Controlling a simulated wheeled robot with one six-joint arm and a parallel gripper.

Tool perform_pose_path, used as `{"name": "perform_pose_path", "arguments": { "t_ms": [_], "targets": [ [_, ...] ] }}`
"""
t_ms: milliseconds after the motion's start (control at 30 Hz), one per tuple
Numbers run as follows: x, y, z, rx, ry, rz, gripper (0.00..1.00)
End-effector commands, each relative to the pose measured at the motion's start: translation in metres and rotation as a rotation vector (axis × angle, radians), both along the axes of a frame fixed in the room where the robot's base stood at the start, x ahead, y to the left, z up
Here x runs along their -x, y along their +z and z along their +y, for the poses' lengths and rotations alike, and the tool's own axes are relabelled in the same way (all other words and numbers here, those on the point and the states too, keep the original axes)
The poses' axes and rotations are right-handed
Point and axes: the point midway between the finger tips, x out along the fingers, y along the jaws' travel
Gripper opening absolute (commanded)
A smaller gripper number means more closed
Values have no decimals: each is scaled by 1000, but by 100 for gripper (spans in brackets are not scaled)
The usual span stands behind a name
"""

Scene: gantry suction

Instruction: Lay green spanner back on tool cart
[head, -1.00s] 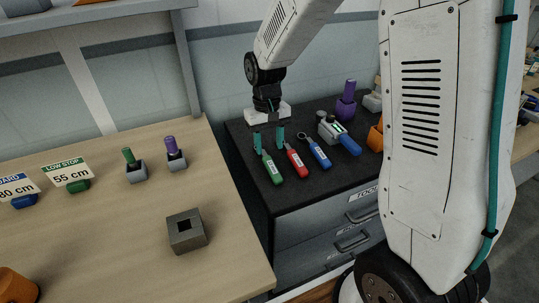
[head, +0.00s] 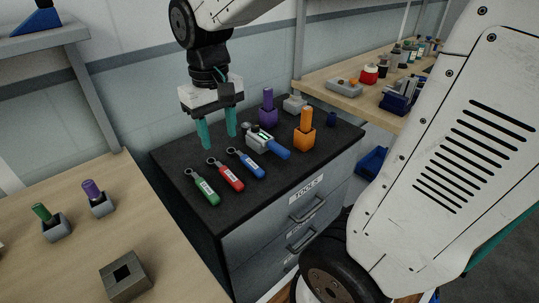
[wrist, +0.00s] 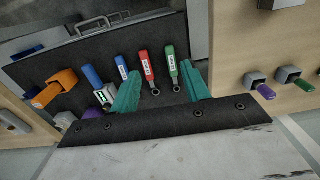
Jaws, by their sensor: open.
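The green spanner (head: 203,189) lies flat on the black top of the tool cart (head: 183,206), at the left end of a row beside a red spanner (head: 227,176) and a blue spanner (head: 247,164). The green spanner also shows in the wrist view (wrist: 171,59). My gripper (head: 219,141) is open and empty, with its teal fingers pointing down above the cart top, behind the spanners and apart from them. In the wrist view my gripper (wrist: 163,90) has its fingers wide apart, with the spanners' ring ends beyond and below.
A wooden bench (head: 95,240) at left holds a square grey block (head: 126,275) and small green and purple pegs in holders.

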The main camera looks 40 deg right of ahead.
Motion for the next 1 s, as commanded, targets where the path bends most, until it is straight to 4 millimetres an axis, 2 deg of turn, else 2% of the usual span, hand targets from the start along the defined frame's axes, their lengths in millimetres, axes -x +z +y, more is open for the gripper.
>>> {"name": "perform_pose_path", "arguments": {
  "t_ms": [33, 200, 300, 400, 600, 1000],
  "targets": [
    [22, 10, -2, 1, -1, -27, 47],
    [88, 23, -7, 4, -2, -82, 47],
    [118, 22, -9, 6, -3, -108, 47],
    [138, 20, -11, 7, -4, -126, 47],
    [153, 16, -10, 9, -5, -137, 47],
    [153, 17, -10, 9, -5, -137, 47]
  ]
}}
